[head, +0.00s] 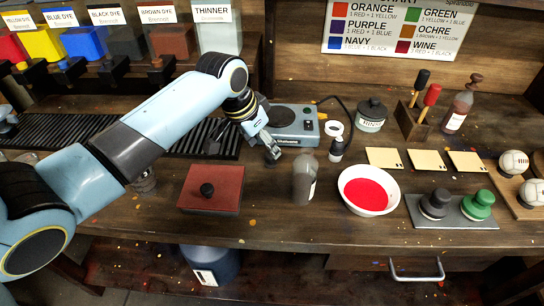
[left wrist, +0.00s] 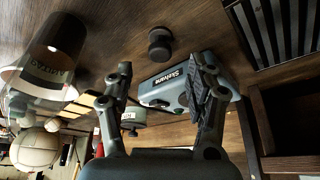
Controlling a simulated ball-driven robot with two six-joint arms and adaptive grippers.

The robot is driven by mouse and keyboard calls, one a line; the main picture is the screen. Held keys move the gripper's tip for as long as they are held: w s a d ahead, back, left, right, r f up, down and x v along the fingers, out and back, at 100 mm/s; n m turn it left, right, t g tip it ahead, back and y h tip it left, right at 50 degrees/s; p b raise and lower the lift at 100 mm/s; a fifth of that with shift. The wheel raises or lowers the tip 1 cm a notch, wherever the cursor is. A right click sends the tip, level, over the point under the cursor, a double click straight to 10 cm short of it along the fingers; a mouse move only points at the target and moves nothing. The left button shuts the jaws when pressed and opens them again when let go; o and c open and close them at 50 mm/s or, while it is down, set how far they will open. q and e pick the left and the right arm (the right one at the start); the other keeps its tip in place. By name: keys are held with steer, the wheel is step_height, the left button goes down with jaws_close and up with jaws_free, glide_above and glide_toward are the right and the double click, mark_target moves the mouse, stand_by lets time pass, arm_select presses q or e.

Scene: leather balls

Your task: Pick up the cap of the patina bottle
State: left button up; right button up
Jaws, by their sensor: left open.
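The patina bottle (head: 303,184) is a brownish-grey bottle with a pale label, standing near the front of the bench in the head view. In the left wrist view the bottle (left wrist: 42,78) is at the left, and its label is partly readable. A small dark round cap (left wrist: 160,45) is on the wood, apart from the bottle, in the left wrist view. My left gripper (left wrist: 158,72) is open and empty, and the cap shows just beyond and between its fingertips. In the head view the gripper (head: 266,146) points down left of the bottle, and its fingers largely hide the cap.
A blue-grey device (head: 288,124) stands just behind the gripper. A red box (head: 212,190) with a black knob is to the left. A white bowl of red dye (head: 369,190) is right of the bottle.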

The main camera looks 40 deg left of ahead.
mark_target(270, 155)
arm_select(q)
steer(key=shift+w+f, duration=0.25)
steer(key=shift+f, duration=0.1)
steer(key=x, duration=0.4)
steer(key=shift+f, duration=0.55)
steer(key=shift+c, duration=0.4)
steer(key=c, duration=0.9)
steer(key=shift+c, duration=0.7)
arm_select(e)
steer(key=shift+w+r, duration=0.2)
steer(key=shift+w, duration=0.5)
